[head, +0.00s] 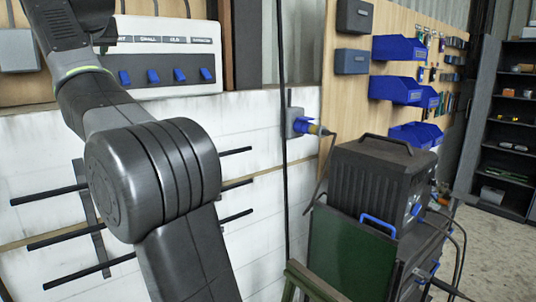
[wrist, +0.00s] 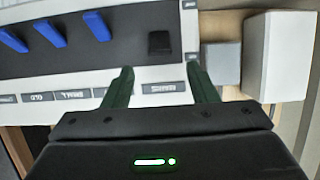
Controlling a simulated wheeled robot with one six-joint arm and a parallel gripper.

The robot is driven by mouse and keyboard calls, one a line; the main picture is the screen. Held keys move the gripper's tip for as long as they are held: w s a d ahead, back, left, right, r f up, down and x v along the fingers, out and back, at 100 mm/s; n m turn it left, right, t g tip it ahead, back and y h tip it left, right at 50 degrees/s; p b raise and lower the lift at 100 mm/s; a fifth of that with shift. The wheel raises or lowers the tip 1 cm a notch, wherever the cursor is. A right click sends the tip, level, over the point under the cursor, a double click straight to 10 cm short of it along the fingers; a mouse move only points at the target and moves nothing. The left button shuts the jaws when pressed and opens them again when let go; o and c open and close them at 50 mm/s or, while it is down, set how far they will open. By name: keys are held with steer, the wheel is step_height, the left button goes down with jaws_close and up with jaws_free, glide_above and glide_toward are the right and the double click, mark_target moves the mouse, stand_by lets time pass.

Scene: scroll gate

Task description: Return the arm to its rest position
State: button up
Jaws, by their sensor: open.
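My gripper (wrist: 164,82) shows in the wrist view with its two green fingers apart and nothing between them. It is in front of a white switch panel (wrist: 225,22), which appears upside down there. Several blue switches (wrist: 48,33) are at the upper left, and a small black square part (wrist: 159,43) is just beyond the fingertips. In the head view my arm is raised at the left and bent at a large grey joint. The white panel (head: 150,28) with its blue switches (head: 153,76) is behind my arm. My fingers cannot be made out in that view.
Dark horizontal rods (head: 75,240) stick out from the white wall behind my arm. A black ribbed machine (head: 375,180) stands on a green cabinet (head: 350,255) at the right. Blue bins (head: 395,88) hang on a wooden board, and a dark shelf (head: 510,120) is at the far right.

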steer(key=p+x, duration=0.1)
steer(key=x, duration=0.5)
stand_by(0.5)
